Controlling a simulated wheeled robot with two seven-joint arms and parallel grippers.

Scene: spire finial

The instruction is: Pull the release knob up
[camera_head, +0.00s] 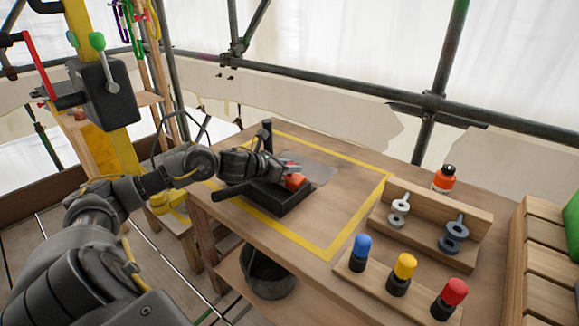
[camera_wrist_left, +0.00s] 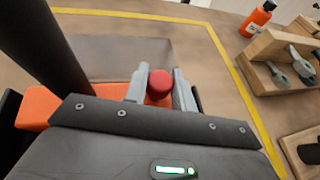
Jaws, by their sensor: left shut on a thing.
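The red release knob (camera_wrist_left: 159,84) shows in the left wrist view with its round top between the two grey fingers of my left gripper (camera_wrist_left: 160,88). The gripper is shut on it. In the head view my left gripper (camera_head: 284,168) reaches in from the left over a black fixture (camera_head: 282,204) with an orange-red part (camera_head: 295,182). A black post (camera_head: 267,134) stands behind the wrist. The gripper and wrist hide much of the fixture, and I cannot tell how high the knob stands. My right gripper is not in view.
The wooden table (camera_head: 345,200) has a yellow taped outline around the fixture. To the right are a rack with grey pieces (camera_head: 454,235), an orange bottle (camera_head: 443,179) and blue, yellow and red-topped pegs (camera_head: 403,270). A dark bucket (camera_head: 268,275) sits below.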

